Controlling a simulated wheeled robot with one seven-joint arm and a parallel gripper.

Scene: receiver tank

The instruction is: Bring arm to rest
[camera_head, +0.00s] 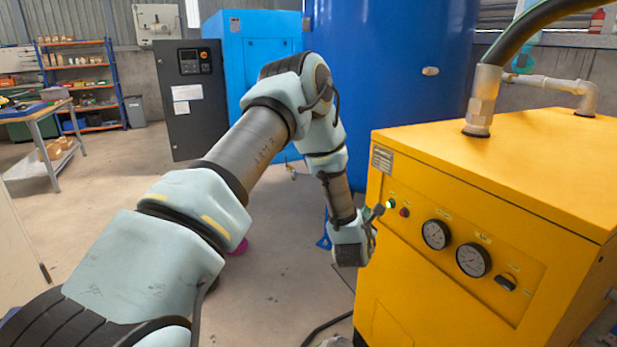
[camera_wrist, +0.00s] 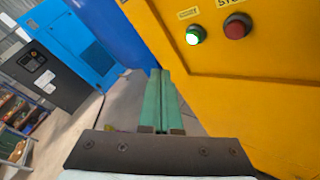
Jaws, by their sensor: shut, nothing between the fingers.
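My arm reaches forward across the head view and bends down beside the yellow machine (camera_head: 470,190). The end of my arm hangs close to the machine's left front edge, and the fingers are hard to make out there. In the wrist view my gripper (camera_wrist: 158,80) shows as two green fingers lying side by side, shut with nothing between them. The fingers point along the yellow front panel (camera_wrist: 240,110), with the lit green button (camera_wrist: 195,35) and the red button (camera_wrist: 236,27) to their upper right. I cannot tell the exact gap to the panel.
The panel carries two gauges (camera_head: 454,248) and a black switch (camera_head: 506,282). A tall blue tank (camera_head: 390,60) and a blue cabinet (camera_head: 255,50) with a dark panel door (camera_head: 185,100) stand behind. A workbench (camera_head: 40,125) is at left. Floor at centre left is open.

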